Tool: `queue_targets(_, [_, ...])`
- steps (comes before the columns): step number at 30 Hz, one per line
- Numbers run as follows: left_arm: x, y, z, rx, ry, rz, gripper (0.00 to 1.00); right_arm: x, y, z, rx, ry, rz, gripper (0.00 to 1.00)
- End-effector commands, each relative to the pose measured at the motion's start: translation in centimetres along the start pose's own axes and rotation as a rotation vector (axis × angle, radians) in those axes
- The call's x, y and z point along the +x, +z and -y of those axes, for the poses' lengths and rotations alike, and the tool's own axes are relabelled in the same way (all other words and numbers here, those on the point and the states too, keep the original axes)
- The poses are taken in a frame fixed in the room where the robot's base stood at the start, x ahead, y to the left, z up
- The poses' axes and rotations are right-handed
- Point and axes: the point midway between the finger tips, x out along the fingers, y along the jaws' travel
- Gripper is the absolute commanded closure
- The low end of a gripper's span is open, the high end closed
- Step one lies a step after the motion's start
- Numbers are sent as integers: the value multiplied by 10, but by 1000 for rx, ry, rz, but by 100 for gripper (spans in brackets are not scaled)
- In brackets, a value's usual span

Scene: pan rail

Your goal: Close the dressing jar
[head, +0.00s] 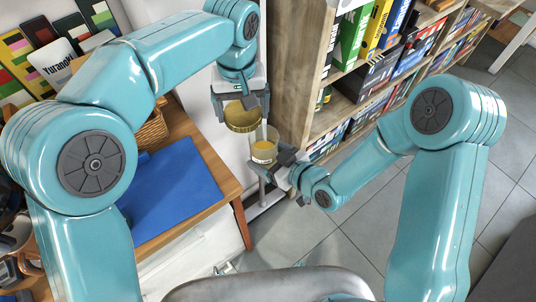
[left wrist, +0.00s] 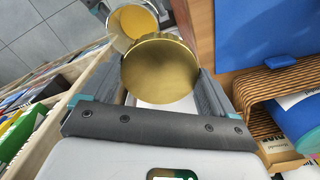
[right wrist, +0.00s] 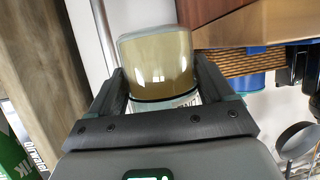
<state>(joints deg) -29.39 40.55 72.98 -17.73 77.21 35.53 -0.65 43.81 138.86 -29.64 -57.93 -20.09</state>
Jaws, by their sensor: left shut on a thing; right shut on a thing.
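The dressing jar (head: 264,146) is a clear jar with yellow contents and a pale label. My right gripper (head: 277,164) is shut on it and holds it in the air beside the table. The jar also fills the middle of the right wrist view (right wrist: 158,66). The gold round lid (head: 241,118) is in my left gripper (head: 241,104), which is shut on it. In the left wrist view the lid (left wrist: 160,71) lies between the fingers, and the jar's open mouth (left wrist: 133,22) shows beyond it. The lid is apart from the jar, above and to its left in the head view.
A wooden table (head: 205,142) with a blue mat (head: 172,190) and a wicker basket (head: 152,132) stands at left. A wooden shelf (head: 297,75) with books and boxes stands close behind the jar, at right. Grey floor tiles (head: 375,230) are clear.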

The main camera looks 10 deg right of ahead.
Motion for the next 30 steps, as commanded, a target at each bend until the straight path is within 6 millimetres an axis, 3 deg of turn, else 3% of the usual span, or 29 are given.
queue_targets(3, [-1, 10, -26, 55, 0, 1, 42, 0, -1, 0, -1, 1, -3, 81])
queue_targets(8, [-3, 17, -41, 90, 1, 1, 42, 0, -1, 0, -1, 1, -3, 81])
queue_targets(20, [-1, 18, -42, 94, 1, 1, 42, 0, -1, 0, -1, 1, -3, 81])
queue_targets(30, [29, 18, -42, 94, -1, 2, 42, 0, -1, 0, -1, 1, -3, 81])
